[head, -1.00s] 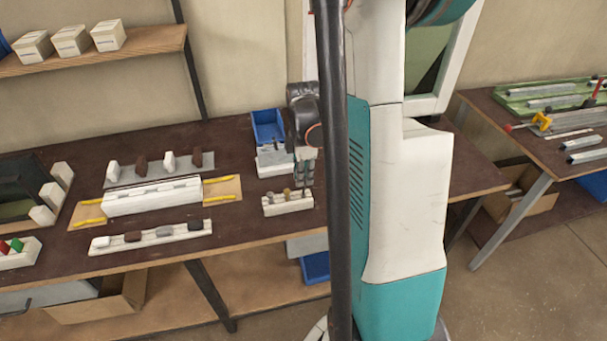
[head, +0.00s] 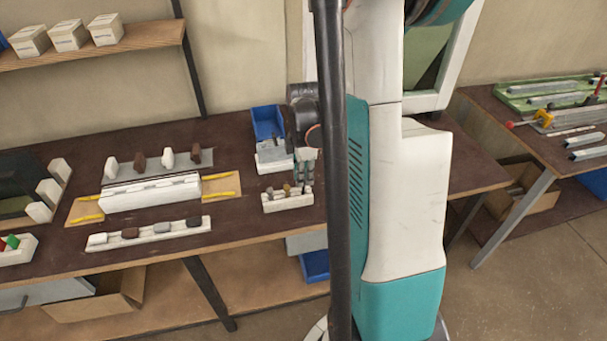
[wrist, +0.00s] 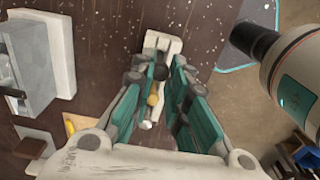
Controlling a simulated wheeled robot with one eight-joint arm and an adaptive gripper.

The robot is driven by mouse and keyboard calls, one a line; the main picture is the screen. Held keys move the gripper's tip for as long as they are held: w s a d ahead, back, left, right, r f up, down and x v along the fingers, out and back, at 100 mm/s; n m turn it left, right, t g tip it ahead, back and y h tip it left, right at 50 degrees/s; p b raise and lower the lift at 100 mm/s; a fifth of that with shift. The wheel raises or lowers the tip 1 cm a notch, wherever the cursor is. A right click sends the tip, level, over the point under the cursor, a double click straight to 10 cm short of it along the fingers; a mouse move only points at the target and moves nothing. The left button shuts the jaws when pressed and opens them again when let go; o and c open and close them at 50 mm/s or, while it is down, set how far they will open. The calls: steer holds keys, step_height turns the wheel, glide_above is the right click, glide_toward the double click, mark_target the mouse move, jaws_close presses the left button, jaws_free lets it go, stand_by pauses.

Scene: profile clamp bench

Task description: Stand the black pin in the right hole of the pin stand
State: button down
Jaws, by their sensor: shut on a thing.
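The white pin stand (head: 288,201) is near the bench's front edge in the head view. It also shows in the wrist view (wrist: 162,42), beyond and between my fingers. A grey pin (head: 270,191) and a brass pin (head: 287,189) stand in its left and middle holes. My gripper (head: 304,178) is over the stand's right end, pointing down. In the wrist view my gripper (wrist: 158,78) is shut on the black pin (wrist: 158,73), of which a dark round part shows. The pin's lower end is at the right hole; how deep it sits I cannot tell.
A white block (head: 274,160) and a blue bin (head: 267,124) stand behind the stand. To the left are a white clamp fixture (head: 150,194) and a long white rack (head: 150,234) with several small pieces. My arm hides the bench to the right.

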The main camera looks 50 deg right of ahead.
steer(key=shift+f+b, duration=0.6)
steer(key=shift+f, duration=0.2)
steer(key=c, duration=1.5)
jaws_free()
steer(key=shift+r, duration=0.15)
steer(key=shift+r+p, duration=2.8)
steer(key=shift+r, duration=1.15)
